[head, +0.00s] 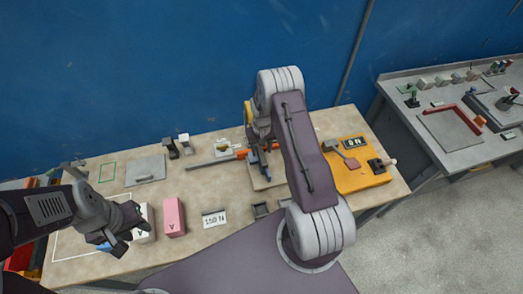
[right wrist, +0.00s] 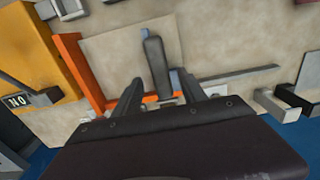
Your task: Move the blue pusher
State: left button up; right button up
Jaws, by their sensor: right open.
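A narrow blue piece (head: 263,158), which looks like the blue pusher, stands below my right gripper (head: 258,137) on a pale board. My right arm hides part of that area. In the right wrist view my right gripper (right wrist: 158,92) is open, its fingers apart. A dark upright bar (right wrist: 155,62) and a small blue-grey piece (right wrist: 175,80) show beyond and between the fingertips; I cannot tell whether they touch. My left gripper (head: 130,232) is low at the left of the table, beside a white block marked V (head: 147,222). Its finger opening is unclear.
A blue block (head: 103,247) lies under my left gripper, and a pink block (head: 174,216) stands right of it. An orange bar (right wrist: 88,75) borders the pale board. A yellow box (head: 358,172) is at the right. A 150 N plate (head: 214,219) lies in front.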

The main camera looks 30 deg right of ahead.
aim_at(262, 155)
jog(key=shift+s+a+f+p, duration=0.1)
jog(key=shift+s+f+p, duration=0.1)
jog(key=shift+f, duration=0.5)
jog(key=shift+s+f+p, duration=0.1)
jog(key=shift+f+p, duration=0.05)
jog(key=shift+f, duration=0.55)
jog(key=shift+w+f, duration=0.1)
grip_shut()
